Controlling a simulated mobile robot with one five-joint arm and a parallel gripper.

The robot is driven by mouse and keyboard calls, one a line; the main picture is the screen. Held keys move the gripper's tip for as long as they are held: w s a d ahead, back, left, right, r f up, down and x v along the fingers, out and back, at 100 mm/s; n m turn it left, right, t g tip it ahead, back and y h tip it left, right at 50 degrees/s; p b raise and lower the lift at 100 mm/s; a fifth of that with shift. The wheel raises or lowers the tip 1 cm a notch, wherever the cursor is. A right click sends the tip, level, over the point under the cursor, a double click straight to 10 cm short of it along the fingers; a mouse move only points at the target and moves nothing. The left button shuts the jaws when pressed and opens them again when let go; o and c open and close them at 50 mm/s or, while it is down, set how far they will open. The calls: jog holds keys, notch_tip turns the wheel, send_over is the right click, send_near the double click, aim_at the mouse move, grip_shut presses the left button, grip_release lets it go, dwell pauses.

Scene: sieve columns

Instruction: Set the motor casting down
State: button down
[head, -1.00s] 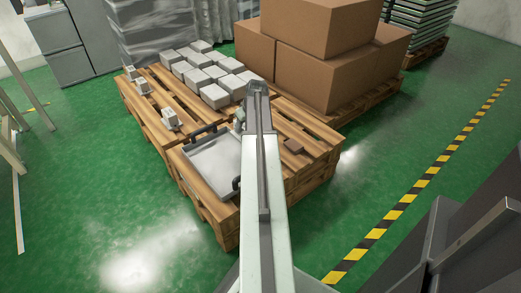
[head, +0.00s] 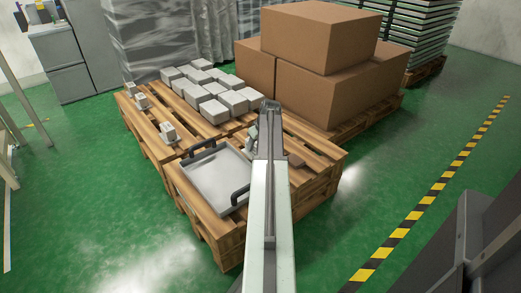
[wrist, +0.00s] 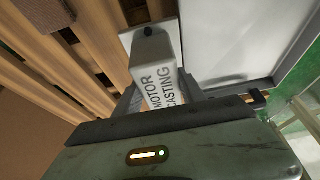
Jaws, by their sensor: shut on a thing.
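The motor casting (wrist: 150,62) is a pale grey block with "MOTOR CASTING" printed on its side, seen in the wrist view. My gripper (wrist: 158,98) is shut on it, with a finger on each side. In the wrist view it hangs over or beside wooden slats, next to the grey tray (wrist: 225,35); I cannot tell its height. In the head view my arm hides most of the gripper and casting, above the pallet (head: 318,150). The tray (head: 212,182), with dark handles, lies on the pallet left of my arm and looks empty.
Several pale blocks (head: 212,110) stand in rows at the back of the pallets. Small grey parts (head: 168,133) sit along the left side. Large cardboard boxes (head: 320,40) stack at the back right.

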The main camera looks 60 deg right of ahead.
jog(key=shift+s+d+f, duration=0.1)
jog(key=shift+s+d, duration=0.05)
jog(key=shift+d, duration=0.65)
notch_tip(320, 180, down, 4)
jog(key=b, duration=0.4)
jog(key=shift+r, duration=0.25)
jog(key=shift+f, duration=0.2)
jog(key=c, duration=0.7)
grip_release()
jog(key=shift+r, duration=0.1)
